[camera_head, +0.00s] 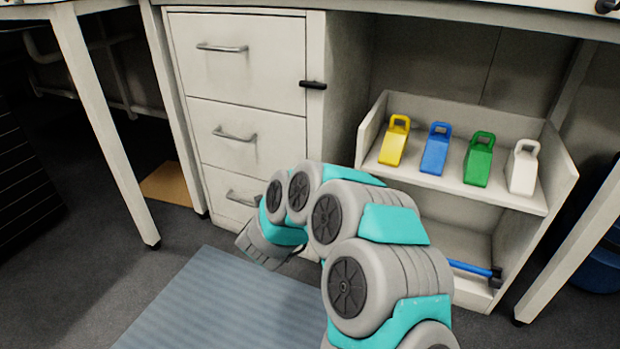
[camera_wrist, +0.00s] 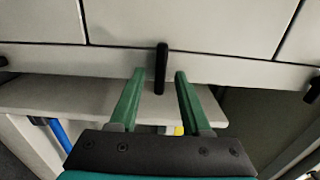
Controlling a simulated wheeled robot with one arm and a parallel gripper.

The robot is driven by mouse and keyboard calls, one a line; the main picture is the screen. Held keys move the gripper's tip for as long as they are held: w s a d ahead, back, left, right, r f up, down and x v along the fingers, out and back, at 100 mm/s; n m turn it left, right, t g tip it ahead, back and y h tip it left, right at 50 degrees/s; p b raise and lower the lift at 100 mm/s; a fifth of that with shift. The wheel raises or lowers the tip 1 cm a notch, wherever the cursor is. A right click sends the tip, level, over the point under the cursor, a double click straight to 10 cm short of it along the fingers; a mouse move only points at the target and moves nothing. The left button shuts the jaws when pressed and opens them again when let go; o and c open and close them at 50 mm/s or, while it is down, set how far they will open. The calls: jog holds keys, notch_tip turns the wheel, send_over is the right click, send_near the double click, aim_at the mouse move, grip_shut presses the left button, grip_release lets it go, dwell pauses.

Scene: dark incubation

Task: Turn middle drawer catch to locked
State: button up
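The drawer cabinet (camera_head: 240,60) stands under the bench, and its middle drawer (camera_head: 270,140) looks closed. In the wrist view the cabinet is turned sideways, and a black catch (camera_wrist: 161,62) lies on the frame strip beside the drawer fronts, by the middle drawer. My gripper (camera_wrist: 160,74) is open, with one green finger on each side of this catch's near end. Gaps show on both sides; I cannot tell whether the depth matches. In the head view my arm hides the middle catch and my fingers.
The top drawer's black catch (camera_head: 313,85) sticks out above. A bench leg (camera_head: 108,125) stands left. A blue-grey mat (camera_head: 225,305) covers floor.

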jog(key=v, duration=0.8)
jog(key=shift+p, duration=0.4)
jog(key=shift+w+r, duration=0.1)
